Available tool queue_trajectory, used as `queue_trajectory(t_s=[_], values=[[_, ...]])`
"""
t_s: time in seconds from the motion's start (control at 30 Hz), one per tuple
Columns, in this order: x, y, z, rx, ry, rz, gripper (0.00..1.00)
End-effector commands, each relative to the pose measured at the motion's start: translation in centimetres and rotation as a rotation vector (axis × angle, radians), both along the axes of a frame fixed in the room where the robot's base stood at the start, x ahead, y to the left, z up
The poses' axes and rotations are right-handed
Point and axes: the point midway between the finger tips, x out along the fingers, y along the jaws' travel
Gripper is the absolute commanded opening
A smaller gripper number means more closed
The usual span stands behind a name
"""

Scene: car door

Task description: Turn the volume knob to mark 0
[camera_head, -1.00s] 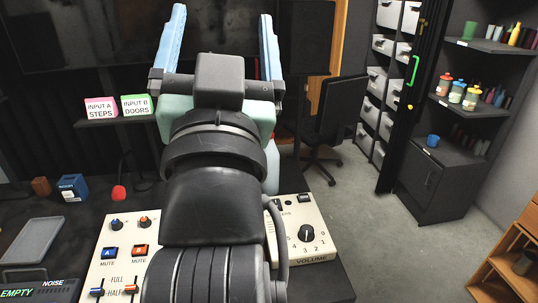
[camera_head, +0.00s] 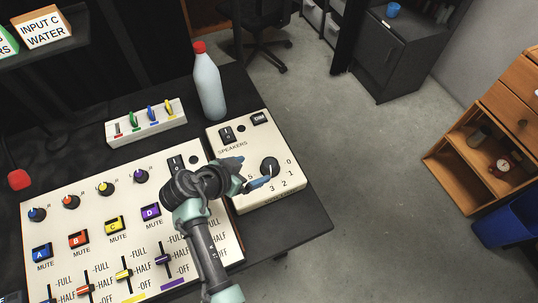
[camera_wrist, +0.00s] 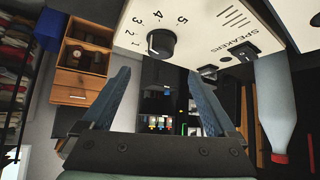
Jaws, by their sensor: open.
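The black round volume knob (camera_head: 270,165) is on the cream speakers panel (camera_head: 285,205) at the right end of the desk. Numbers run around its lower side, with 0 at its right. My gripper (camera_head: 250,172) is open just left of the knob and over the panel, hiding the 4. In the wrist view the knob (camera_wrist: 161,43) is beyond the fingertips, between their lines, with nothing held. My gripper's blue fingers (camera_wrist: 160,78) stand apart.
A bottle with a red cap (camera_head: 208,85) stands behind the panel. A small box with coloured switches (camera_head: 146,122) is left of it. A mixer panel with buttons and sliders (camera_head: 110,225) lies under my arm. Open floor is right of the desk edge.

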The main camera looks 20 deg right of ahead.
Motion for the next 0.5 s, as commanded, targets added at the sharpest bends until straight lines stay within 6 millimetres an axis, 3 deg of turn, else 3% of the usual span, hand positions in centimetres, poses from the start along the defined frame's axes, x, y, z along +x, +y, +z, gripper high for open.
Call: queue_trajectory(t_s=[0.5], values=[[3.1,-5.5,-6.3,0.005,-0.001,0.001,0.93]])
